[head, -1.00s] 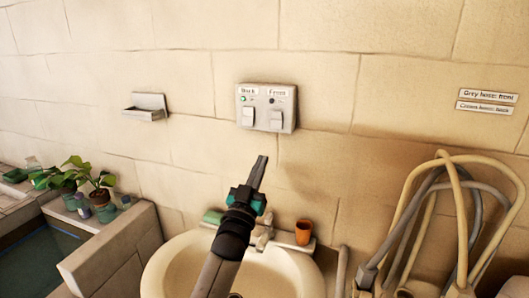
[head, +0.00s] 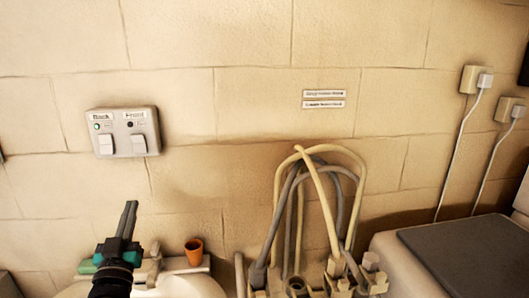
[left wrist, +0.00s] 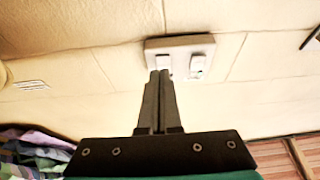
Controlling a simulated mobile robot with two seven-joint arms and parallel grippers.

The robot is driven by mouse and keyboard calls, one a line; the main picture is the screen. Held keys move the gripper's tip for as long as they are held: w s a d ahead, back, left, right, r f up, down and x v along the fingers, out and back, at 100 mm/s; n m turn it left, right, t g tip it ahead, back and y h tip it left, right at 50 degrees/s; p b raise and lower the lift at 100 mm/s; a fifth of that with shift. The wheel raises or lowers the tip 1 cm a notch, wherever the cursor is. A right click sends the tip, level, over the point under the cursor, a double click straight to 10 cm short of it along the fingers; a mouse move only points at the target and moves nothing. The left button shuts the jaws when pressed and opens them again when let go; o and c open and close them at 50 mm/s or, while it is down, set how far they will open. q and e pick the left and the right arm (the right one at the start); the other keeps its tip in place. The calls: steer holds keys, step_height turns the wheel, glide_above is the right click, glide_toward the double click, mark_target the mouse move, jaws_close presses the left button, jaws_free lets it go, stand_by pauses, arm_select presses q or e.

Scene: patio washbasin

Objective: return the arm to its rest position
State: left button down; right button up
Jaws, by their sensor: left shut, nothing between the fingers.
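My left gripper (head: 127,220) is shut and empty, pointing up in front of the wall, below the switch panel. The grey switch panel (head: 124,116) has two white rocker switches, labelled "Back" and "Front". A green light is lit by the left label; the indicator by the right label is dark. The panel also shows in the left wrist view (left wrist: 180,44), beyond the shut fingers (left wrist: 159,100), which overlap its lower edge in the picture. I cannot tell the gap between fingers and wall. My right gripper is in neither view now.
The washbasin (head: 190,286) with tap (head: 155,262) and an orange cup (head: 194,252) lies below. Cream and grey hoses (head: 318,205) hang in loops to the right, under two labels (head: 323,99). Two wall sockets (head: 476,80) with cables are at the far right, above a dark-topped unit (head: 475,258).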

arm_select(q)
steer(key=s+d+f+m+g+h, duration=0.1)
steer(key=s+d+f+g, duration=0.35)
steer(key=f, duration=0.35)
steer(key=s+d+f+m+g+h, duration=0.1)
steer(key=s+d+f+g+h, duration=0.1)
steer(key=s+d+f+g, duration=0.45)
steer(key=s+d+f+m+g+h, duration=0.1)
steer(key=s+d+f+g, duration=0.15)
steer(key=s, duration=0.45)
steer(key=s+d+f+m+g, duration=0.1)
steer(key=s+d+f+g, duration=0.15)
steer(key=s, duration=0.45)
steer(key=s+d+f+m+g+h, duration=0.1)
steer(key=s+d+f+g, duration=0.15)
steer(key=s, duration=0.45)
step_height(320, 180, down, 30)
steer(key=s+g+b, duration=0.1)
steer(key=s+b, duration=0.1)
steer(key=b, duration=0.4)
steer(key=s+a+f+b, duration=0.1)
steer(key=s+f+b, duration=0.1)
steer(key=s+f, duration=0.5)
steer(key=s+a+f+g+b, duration=0.1)
steer(key=s+a+f+b, duration=0.1)
steer(key=s+f, duration=0.5)
step_height(320, 180, down, 4)
steer(key=shift+s+a+b, duration=0.25)
steer(key=shift+s+b, duration=0.1)
steer(key=shift+b, duration=0.4)
